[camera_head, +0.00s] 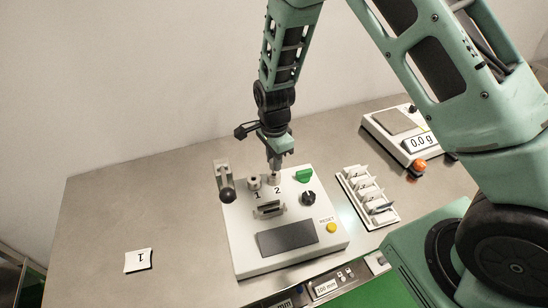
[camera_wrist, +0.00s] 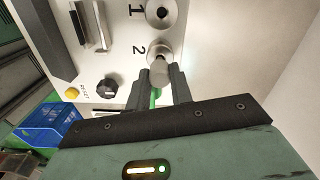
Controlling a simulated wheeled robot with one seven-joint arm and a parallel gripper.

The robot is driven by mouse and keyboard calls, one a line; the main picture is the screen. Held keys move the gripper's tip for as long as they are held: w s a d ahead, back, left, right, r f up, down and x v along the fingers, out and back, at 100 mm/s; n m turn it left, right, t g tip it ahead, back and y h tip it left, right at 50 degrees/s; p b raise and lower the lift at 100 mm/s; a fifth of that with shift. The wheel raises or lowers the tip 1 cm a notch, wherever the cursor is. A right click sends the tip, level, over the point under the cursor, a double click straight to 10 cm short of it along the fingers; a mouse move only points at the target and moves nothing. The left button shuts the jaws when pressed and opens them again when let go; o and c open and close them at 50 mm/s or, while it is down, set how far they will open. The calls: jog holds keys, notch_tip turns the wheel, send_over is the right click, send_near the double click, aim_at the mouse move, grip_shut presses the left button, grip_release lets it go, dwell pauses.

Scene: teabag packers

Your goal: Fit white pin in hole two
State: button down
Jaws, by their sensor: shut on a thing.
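The white machine (camera_head: 242,236) stands on the table with holes marked 1 and 2 on its top. In the wrist view, hole one (camera_wrist: 160,13) is an open ring beside the label 1. A pale pin (camera_wrist: 159,72) is between the fingertips of my gripper (camera_wrist: 160,84), which is shut on it. The pin's far end is at the ring of hole two (camera_wrist: 158,50); how deep it sits I cannot tell. In the head view my gripper (camera_head: 274,165) points down over hole two, and the pin is mostly hidden there.
A lever with a dark knob (camera_head: 227,195), a black dial (camera_head: 308,198), a green part (camera_head: 304,175) and a yellow reset button (camera_head: 331,227) are on the machine. A white rack (camera_head: 382,219) and a scale (camera_head: 396,123) stand to the right. The table's left is mostly clear.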

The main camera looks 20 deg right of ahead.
jog(key=shift+f+b, duration=0.85)
jog(key=shift+f, duration=0.6)
jog(key=c, duration=1.2)
grip_release()
jog(key=shift+o, duration=0.2)
jog(key=shift+r, duration=0.1)
notch_tip(320, 180, up, 17)
jog(key=b, duration=0.1)
jog(key=shift+b, duration=0.4)
jog(key=shift+r, duration=0.1)
jog(key=s+a+r+n, duration=0.1)
jog(key=s+a+n, duration=0.2)
jog(key=s+n, duration=0.9)
jog(key=s+a+r+n, duration=0.2)
jog(key=s+a+n, duration=0.1)
jog(key=s+n, duration=0.8)
jog(key=s, duration=0.3)
jog(key=shift+s+a+r+n+y, duration=0.2)
jog(key=shift+s+n+y, duration=0.1)
jog(key=shift+s+n, duration=0.1)
